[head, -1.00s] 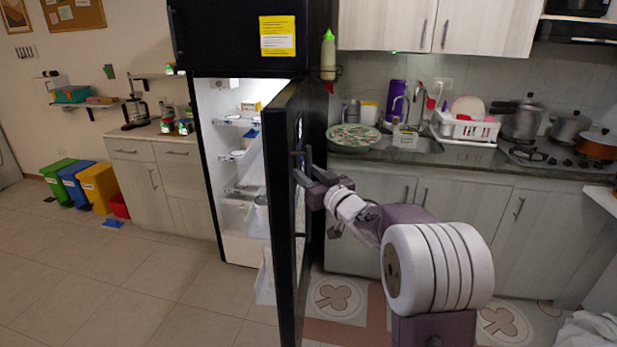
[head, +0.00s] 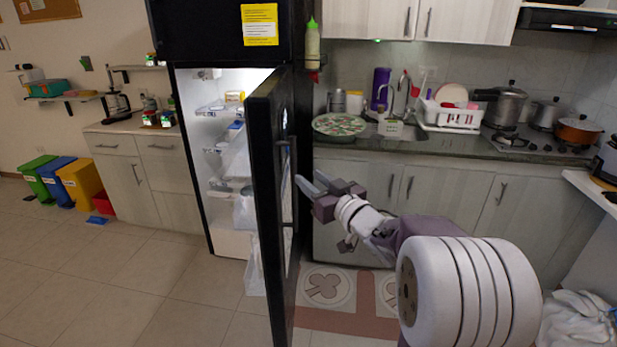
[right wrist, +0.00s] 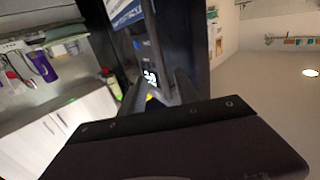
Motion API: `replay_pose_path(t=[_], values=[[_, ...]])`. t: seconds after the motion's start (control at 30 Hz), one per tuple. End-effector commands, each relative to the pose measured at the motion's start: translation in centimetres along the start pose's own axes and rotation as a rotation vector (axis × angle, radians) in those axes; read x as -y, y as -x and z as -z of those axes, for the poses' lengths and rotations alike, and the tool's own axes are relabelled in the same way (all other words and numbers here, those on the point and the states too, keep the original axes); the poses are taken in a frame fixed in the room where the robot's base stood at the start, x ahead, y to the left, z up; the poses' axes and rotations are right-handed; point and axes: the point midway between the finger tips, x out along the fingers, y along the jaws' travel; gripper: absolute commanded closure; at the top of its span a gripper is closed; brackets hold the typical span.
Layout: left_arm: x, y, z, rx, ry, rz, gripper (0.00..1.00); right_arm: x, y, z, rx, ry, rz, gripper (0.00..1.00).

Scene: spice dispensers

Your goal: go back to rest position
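My right gripper (head: 312,184) is in front of the black fridge door (head: 264,190), just to the right of its handle (head: 282,182). Its two grey fingers are apart and nothing is held between them; a small gap shows between the fingers and the handle. The fridge door stands open, seen nearly edge-on. The lit white fridge interior (head: 222,185) shows to its left. In the right wrist view my right gripper (right wrist: 158,85) has its fingers spread, with the dark door beyond them. My left gripper is not in view.
A counter (head: 440,145) with a sink, a dish rack (head: 450,116) and pots runs along the right. Several coloured bins (head: 80,184) stand at the far left. The tiled floor (head: 130,270) left of the door is clear. A white cloth (head: 575,320) lies at lower right.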

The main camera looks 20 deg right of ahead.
Motion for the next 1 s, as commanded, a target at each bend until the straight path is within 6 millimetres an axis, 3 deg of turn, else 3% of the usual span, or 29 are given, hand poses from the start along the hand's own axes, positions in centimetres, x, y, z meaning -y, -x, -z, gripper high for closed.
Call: replay_pose_path(t=[0.33,0.43,0.5,0.57,0.67,0.8,0.9,1.0], values=[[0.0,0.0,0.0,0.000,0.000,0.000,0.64,0.5,-0.2,0.0,0.000,0.000,0.010,0.62],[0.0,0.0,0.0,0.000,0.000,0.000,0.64,3.8,-1.1,-0.1,0.001,-0.001,0.083,0.62],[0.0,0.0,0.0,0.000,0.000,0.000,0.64,8.1,-1.7,-0.7,0.013,-0.025,0.166,0.62],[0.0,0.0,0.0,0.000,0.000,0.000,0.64,11.0,-2.0,-4.3,0.120,-0.092,0.154,0.62],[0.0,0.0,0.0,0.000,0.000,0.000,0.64,11.6,-0.4,-11.6,0.376,-0.122,0.037,0.62],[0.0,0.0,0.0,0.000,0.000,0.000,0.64,11.7,5.1,-20.3,0.732,-0.123,-0.078,0.62],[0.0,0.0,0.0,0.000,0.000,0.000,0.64,11.7,10.0,-24.6,0.960,-0.127,-0.128,0.62],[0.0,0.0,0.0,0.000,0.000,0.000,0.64,11.9,15.1,-27.6,1.171,-0.143,-0.157,0.62]])
